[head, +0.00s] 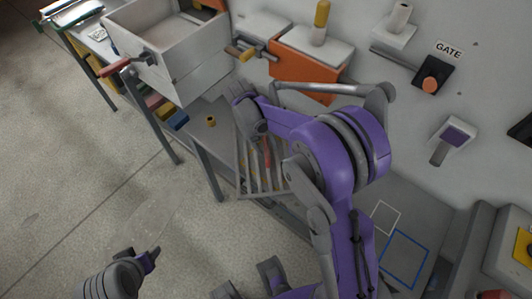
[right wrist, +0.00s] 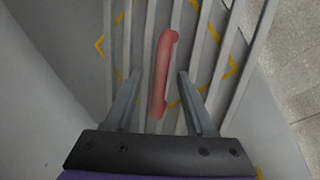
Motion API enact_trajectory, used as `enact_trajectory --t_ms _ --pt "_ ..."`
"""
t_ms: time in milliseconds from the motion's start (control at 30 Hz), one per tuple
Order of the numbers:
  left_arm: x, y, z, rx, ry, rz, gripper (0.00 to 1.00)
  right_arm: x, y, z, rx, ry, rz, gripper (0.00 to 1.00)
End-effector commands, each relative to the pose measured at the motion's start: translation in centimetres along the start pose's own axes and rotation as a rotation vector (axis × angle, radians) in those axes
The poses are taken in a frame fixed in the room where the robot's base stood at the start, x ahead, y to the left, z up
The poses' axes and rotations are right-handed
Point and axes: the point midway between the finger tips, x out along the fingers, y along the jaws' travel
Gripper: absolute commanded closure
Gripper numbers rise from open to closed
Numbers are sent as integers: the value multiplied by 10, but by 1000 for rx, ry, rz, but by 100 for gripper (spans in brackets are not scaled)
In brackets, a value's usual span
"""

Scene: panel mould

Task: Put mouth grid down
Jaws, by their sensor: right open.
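The mouth grid (head: 247,182), a grey frame of parallel slats with a red handle (head: 266,152), lies on the grey bench below my right arm. In the right wrist view the slats (right wrist: 208,52) fill the middle, and the red handle (right wrist: 162,70) runs lengthwise between my fingers. My right gripper (right wrist: 158,78) is open, with a gap on both sides of the handle. In the head view my arm covers part of the grid. My left gripper (head: 150,262) is at the lower left, away from the grid; its jaws are unclear.
Yellow corner marks (right wrist: 101,46) show under and beside the slats. A pale box (head: 175,50) stands behind left, beside an orange block (head: 305,72). White and blue outlines (head: 405,256) mark bare bench at the right. Open floor (head: 100,190) lies to the left.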

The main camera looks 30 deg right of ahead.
Motion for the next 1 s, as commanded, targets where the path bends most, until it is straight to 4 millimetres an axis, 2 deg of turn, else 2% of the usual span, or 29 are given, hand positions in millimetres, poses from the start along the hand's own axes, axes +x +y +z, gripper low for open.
enact_trajectory --t_ms 267,500,600,1000 --pt "0 0 0 0 0 0 40 4 0 0 0 0 0 45" --pt "0 0 0 0 0 0 40 4 0 0 0 0 0 86" --pt "0 0 0 0 0 0 40 4 0 0 -1 0 0 100" --pt "0 0 0 0 0 0 40 4 0 0 -1 0 0 100"
